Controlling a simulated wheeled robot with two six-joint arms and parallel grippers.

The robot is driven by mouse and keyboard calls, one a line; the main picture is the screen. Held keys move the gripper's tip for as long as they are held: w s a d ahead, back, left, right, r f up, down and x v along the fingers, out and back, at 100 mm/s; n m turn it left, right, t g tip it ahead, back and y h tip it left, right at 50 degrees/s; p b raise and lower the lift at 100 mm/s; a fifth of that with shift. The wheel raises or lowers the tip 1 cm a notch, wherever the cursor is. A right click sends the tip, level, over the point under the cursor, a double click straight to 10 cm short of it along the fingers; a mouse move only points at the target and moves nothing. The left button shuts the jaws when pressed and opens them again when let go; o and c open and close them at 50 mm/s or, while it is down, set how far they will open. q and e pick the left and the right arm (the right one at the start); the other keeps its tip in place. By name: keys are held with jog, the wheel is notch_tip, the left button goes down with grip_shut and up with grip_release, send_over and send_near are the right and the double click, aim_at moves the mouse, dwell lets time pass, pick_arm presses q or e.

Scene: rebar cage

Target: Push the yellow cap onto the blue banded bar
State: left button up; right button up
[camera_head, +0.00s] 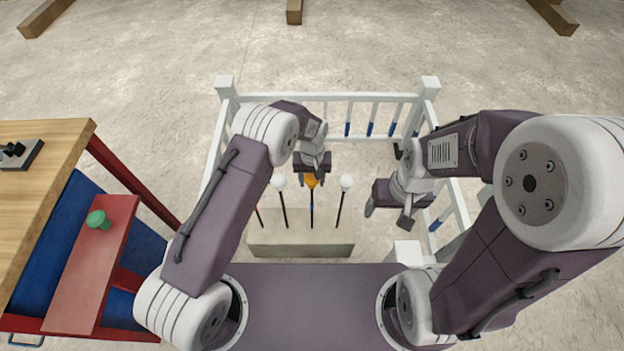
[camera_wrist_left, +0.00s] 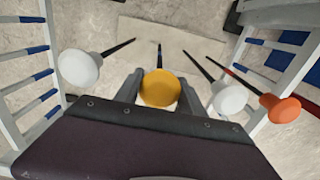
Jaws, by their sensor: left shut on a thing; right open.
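The yellow cap (camera_head: 311,181) is between the fingers of my left gripper (camera_head: 312,178), which is shut on it. In the left wrist view the cap (camera_wrist_left: 159,88) sits centred between the fingers. The blue banded bar (camera_head: 312,208) stands directly below the cap in the head view, in line with it. Its dark shaft with a blue part (camera_wrist_left: 159,52) shows beyond the cap in the wrist view. The cap hides the bar's top, so I cannot tell whether they touch. My right gripper (camera_head: 388,214) is open and empty, right of the bars.
White-capped bars (camera_head: 278,183) (camera_head: 346,182) flank the blue one closely. An orange cap (camera_wrist_left: 281,108) stands beyond the right white one in the wrist view. The bars rise from a concrete block (camera_head: 300,245). White railings (camera_head: 335,97) surround them.

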aim_at(312, 176)
pick_arm(q)
jog(key=shift+f+b, duration=0.4)
jog(key=shift+f, duration=0.3)
jog(key=o, duration=1.4)
notch_tip(312, 176, up, 9)
jog(key=shift+r+p, duration=0.1)
jog(key=shift+p, duration=0.8)
